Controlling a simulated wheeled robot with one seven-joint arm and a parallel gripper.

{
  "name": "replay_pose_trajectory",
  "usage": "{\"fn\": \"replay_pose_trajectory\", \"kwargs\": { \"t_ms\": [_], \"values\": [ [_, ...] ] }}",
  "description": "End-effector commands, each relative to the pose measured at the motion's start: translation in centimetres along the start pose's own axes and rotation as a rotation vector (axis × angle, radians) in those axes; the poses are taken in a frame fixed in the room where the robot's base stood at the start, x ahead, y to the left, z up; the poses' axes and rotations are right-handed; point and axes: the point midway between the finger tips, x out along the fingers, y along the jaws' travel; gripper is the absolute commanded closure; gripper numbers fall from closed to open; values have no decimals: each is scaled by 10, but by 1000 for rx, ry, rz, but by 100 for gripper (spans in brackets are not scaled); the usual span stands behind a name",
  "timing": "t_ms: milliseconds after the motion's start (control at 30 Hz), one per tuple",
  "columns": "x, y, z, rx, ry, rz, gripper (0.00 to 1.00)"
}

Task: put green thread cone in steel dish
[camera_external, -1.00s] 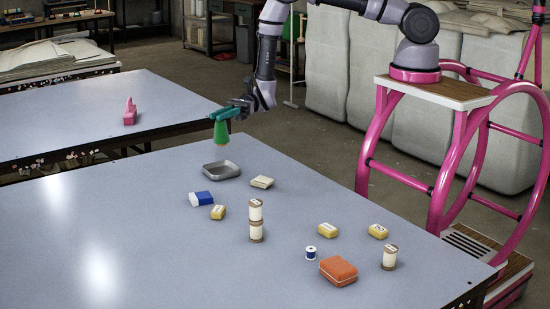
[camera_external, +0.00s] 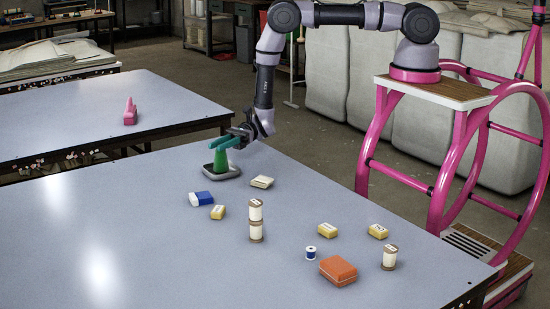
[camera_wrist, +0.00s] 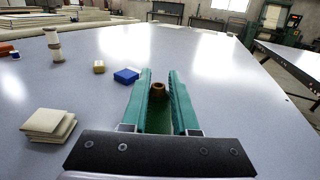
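The green thread cone (camera_external: 220,168) is upright, its lower end within the rim of the steel dish (camera_external: 235,173). I cannot tell whether its base rests on the dish floor. My gripper (camera_external: 222,143) has teal fingers closed around the cone's upper part. In the wrist view, the green cone body and its brown tip (camera_wrist: 158,88) show between the two fingers (camera_wrist: 160,100). The dish is not visible in the wrist view.
A cream folded cloth pad (camera_external: 261,182) lies right of the dish. A blue-and-white block (camera_external: 201,198) and a yellow block (camera_external: 218,212) lie in front. Stacked cream spools (camera_external: 256,221) stand nearer. An orange box (camera_external: 338,271) is at front right. The table's left is clear.

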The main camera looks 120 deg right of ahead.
Motion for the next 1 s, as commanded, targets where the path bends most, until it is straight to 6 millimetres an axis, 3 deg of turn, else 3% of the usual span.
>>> {"fn": "replay_pose_trajectory", "kwargs": {
  "t_ms": [33, 100, 467, 567, 1000],
  "values": [
    [0, 0, -1, 1, 1, 0, 50],
    [0, 0, 0, 1, 1, 0, 31],
    [-4, 0, 0, 2, -1, -1, 31],
    [-15, -2, 0, 3, -1, -4, 31],
    [-102, 0, 0, 3, -1, -3, 31]
  ]
}}
